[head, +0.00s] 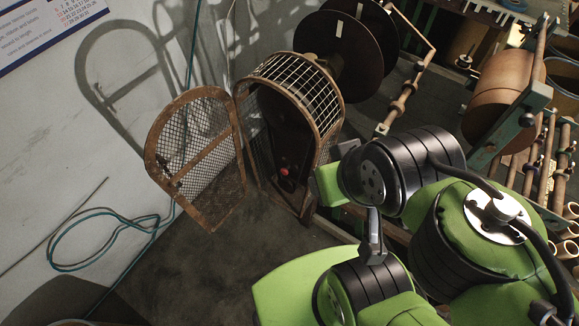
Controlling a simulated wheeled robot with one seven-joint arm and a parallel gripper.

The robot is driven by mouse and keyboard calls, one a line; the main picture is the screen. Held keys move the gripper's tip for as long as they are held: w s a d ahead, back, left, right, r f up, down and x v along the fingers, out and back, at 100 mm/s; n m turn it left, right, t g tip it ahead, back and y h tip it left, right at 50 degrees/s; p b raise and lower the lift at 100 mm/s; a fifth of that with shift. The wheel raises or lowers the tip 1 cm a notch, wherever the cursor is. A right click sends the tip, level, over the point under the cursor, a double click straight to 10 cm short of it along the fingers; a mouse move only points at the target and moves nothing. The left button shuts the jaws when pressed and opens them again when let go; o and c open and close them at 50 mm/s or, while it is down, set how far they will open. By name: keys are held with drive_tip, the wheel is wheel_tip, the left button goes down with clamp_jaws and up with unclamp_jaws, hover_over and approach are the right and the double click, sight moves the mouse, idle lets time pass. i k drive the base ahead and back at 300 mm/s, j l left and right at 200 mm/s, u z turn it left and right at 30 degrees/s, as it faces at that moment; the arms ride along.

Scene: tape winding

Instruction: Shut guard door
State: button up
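The guard door (203,160) is a rusty mesh panel with a rounded top and a crossbar. It stands wide open, swung out to the left of the arched guard cage (298,84), and its right edge meets the cage's left front edge. The cage's front is open, showing a dark interior with a red knob (285,171). My green and black arm is at the lower right, with one part close to the cage's right side. I cannot make out my gripper's fingers; they are hidden or out of the picture.
A large dark reel (341,50) stands behind the cage. A brown drum (503,95) and rods fill the right side. A teal hose (100,228) hangs on the left wall and loops low. The dark floor (205,270) before the door looks clear.

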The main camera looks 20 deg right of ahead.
sight(150, 157)
drive_tip(key=i+j, duration=0.1)
drive_tip(key=j, duration=0.3)
drive_tip(key=i+j, duration=0.15)
drive_tip(key=j, duration=0.25)
drive_tip(key=i+j, duration=0.1)
drive_tip(key=j, duration=0.25)
drive_tip(key=i+j, duration=0.1)
drive_tip(key=j, duration=0.3)
